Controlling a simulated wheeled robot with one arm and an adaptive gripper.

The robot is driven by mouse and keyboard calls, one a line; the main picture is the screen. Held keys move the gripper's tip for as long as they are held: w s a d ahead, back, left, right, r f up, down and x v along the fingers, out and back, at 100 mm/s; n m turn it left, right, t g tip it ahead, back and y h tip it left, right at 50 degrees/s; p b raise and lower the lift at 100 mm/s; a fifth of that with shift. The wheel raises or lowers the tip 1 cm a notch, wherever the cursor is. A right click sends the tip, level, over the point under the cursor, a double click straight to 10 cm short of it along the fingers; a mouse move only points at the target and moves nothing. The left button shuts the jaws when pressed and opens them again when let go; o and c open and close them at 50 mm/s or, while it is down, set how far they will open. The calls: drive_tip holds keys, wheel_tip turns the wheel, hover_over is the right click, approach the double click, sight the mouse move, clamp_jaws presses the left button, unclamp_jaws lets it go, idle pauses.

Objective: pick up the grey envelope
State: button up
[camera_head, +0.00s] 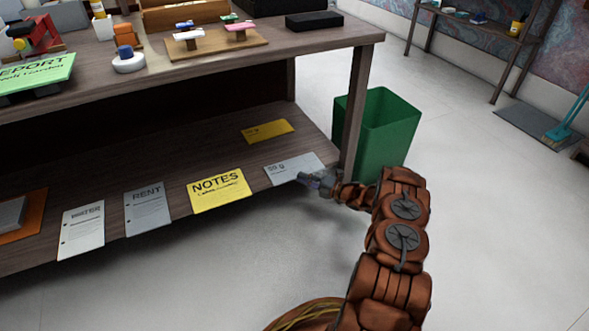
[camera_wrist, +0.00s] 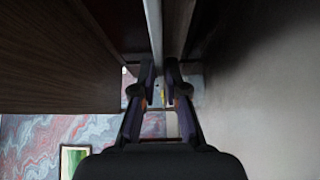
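A pale grey envelope (camera_head: 288,170) with dark print lies flat at the front right of the lower shelf (camera_head: 240,150). My gripper (camera_head: 312,180) is at its front right corner, by the shelf's front edge. In the wrist view, the two fingertips (camera_wrist: 160,68) stand apart with a narrow gap. A thin pale strip (camera_wrist: 154,25), likely the envelope seen edge-on, runs down to this gap. I cannot tell whether the fingers touch it.
A yellow envelope (camera_head: 267,131) lies behind. A yellow NOTES sheet (camera_head: 218,190), a grey RENT sheet (camera_head: 147,207) and a white sheet (camera_head: 82,228) lie to the left. A desk leg (camera_head: 356,110) and green bin (camera_head: 385,135) stand close on the right. Floor in front is clear.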

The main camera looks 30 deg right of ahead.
clamp_jaws()
